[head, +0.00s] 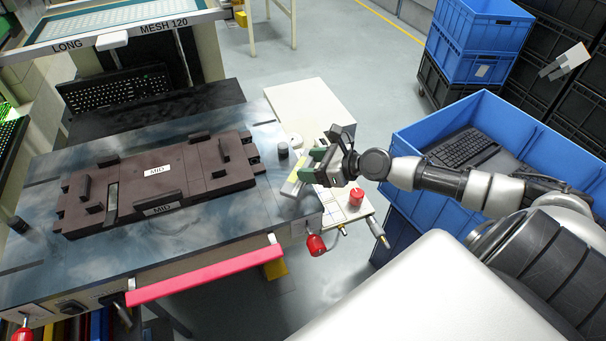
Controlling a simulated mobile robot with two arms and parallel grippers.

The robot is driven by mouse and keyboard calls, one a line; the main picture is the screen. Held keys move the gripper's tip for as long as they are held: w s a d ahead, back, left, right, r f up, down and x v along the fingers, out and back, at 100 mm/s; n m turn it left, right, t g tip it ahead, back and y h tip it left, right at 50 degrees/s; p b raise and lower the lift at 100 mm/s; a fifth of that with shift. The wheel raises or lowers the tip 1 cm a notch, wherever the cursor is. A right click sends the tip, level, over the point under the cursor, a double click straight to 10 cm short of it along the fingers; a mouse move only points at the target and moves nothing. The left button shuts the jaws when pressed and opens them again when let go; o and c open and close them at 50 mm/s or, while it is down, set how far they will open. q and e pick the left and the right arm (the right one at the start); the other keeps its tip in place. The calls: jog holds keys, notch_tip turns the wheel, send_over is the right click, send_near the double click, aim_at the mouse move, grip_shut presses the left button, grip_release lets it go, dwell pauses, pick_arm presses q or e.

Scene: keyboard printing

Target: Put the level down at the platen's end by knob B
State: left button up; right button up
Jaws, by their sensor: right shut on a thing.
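My right gripper (312,170) comes in from the right, at the right end of the platen (225,215), a blue-grey, shiny flat top. It is shut on a slim, pale bar that looks like the level (293,186). The level lies along the platen's right edge, partly hidden by the fingers; I cannot tell whether it touches the surface. A red knob (316,245) hangs below this end, and another red knob (21,334) shows at the lower left. I can read no letter on either. My left gripper is not in view.
A brown fixture (220,185) marked MID lies across the platen. A short black post (283,150) stands near the gripper. A small side shelf (345,212) bears a red cylinder (356,196). A blue crate (405,140) holding a keyboard (462,148) is at right; a pink-red bar (205,276) runs along the front.

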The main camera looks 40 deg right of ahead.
aim_at(310, 166)
jog(key=x, duration=0.2)
jog(key=shift+w+f, duration=0.2)
jog(key=shift+w, duration=0.1)
jog(key=shift+w+f, duration=0.15)
jog(key=shift+f, duration=0.1)
jog(key=shift+f+b, duration=0.85)
jog(key=shift+f, duration=1.05)
jog(key=shift+f, duration=0.1)
jog(key=o, duration=1.1)
jog(key=shift+c, duration=0.2)
